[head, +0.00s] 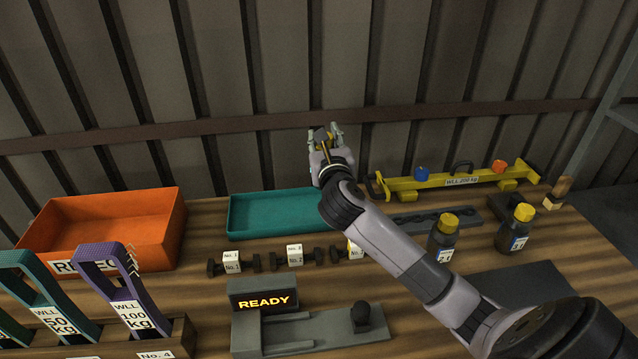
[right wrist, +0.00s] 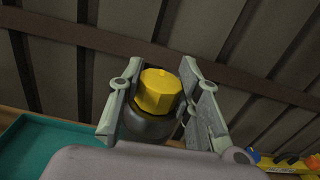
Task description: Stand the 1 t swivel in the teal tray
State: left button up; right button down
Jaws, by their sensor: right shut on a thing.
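My right gripper (head: 325,133) is raised above and behind the right end of the teal tray (head: 262,233). It is shut on a dark, round-bodied piece with a faceted yellow top (right wrist: 158,92), which I take to be the 1 t swivel. No label on it can be read; its lower part is hidden by the gripper in the right wrist view. The piece is clear of the tray. The visible part of the tray is empty; my right arm covers its right end. A tray corner shows at the lower left of the right wrist view (right wrist: 60,128). My left gripper is not in view.
An orange bin (head: 110,232) stands left of the tray. Small tagged dark parts (head: 294,257) lie in front. A yellow beam (head: 455,181) and two yellow-capped dark pieces (head: 443,238) (head: 514,232) are on the right. A "READY" display unit (head: 262,298) stands at the front. The wall is close behind.

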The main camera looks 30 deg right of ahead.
jog(key=f, duration=0.4)
jog(key=shift+w+f, duration=0.3)
notch_tip(320, 180, down, 3)
jog(key=shift+r+b, duration=0.2)
jog(key=shift+b, duration=0.2)
jog(key=shift+f, duration=0.4)
notch_tip(320, 180, down, 3)
jog(key=shift+f+b, duration=0.15)
jog(key=shift+b, duration=0.2)
jog(key=shift+f, duration=0.15)
jog(key=c, duration=1.3)
grip_release()
jog(key=shift+s+f, duration=0.1)
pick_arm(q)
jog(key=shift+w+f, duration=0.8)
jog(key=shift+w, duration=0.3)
pick_arm(e)
jog(key=shift+o, duration=0.7)
jog(key=shift+a, duration=0.1)
